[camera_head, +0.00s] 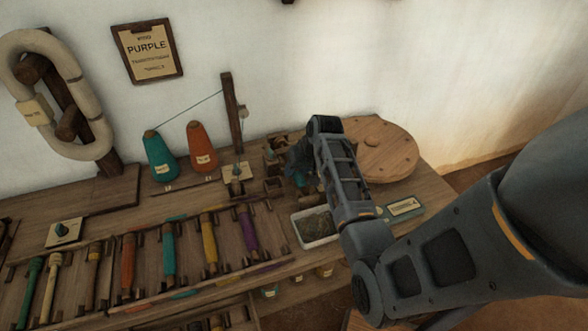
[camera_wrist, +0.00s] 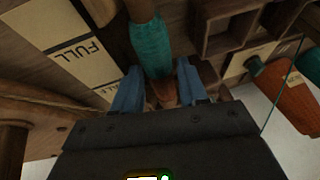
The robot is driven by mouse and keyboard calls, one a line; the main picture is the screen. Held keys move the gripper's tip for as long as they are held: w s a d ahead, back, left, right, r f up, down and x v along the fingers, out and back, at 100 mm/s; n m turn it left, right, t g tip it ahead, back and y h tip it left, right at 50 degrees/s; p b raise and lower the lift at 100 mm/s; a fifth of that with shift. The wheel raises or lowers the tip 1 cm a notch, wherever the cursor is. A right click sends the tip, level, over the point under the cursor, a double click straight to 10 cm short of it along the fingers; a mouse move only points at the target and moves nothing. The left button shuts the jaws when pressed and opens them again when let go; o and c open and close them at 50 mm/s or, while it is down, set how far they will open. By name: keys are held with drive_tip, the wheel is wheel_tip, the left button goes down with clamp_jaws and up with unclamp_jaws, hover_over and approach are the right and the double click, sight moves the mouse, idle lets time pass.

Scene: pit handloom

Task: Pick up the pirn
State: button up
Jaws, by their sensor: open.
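In the wrist view, a pirn (camera_wrist: 150,46) wound with teal yarn lies between the fingers of my gripper (camera_wrist: 158,72). Its brown wooden end (camera_wrist: 165,94) reaches back between the two blue-grey fingers. The fingers stand open on either side of it; I cannot tell whether either one touches it. In the head view, my gripper (camera_head: 300,160) is at the back of the bench by small wooden compartments (camera_head: 275,152).
A rack on the bench (camera_head: 120,200) holds several pirns, including purple (camera_head: 247,228), yellow (camera_head: 209,242) and teal (camera_head: 169,252). Teal (camera_head: 160,158) and orange (camera_head: 202,148) cones stand behind. A white tray (camera_head: 316,240) and round wooden disc (camera_head: 385,150) flank my arm. A "FULL" card (camera_wrist: 75,55) lies close by.

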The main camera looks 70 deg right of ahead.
drive_tip(key=shift+f, duration=0.15)
clamp_jaws()
idle(0.4)
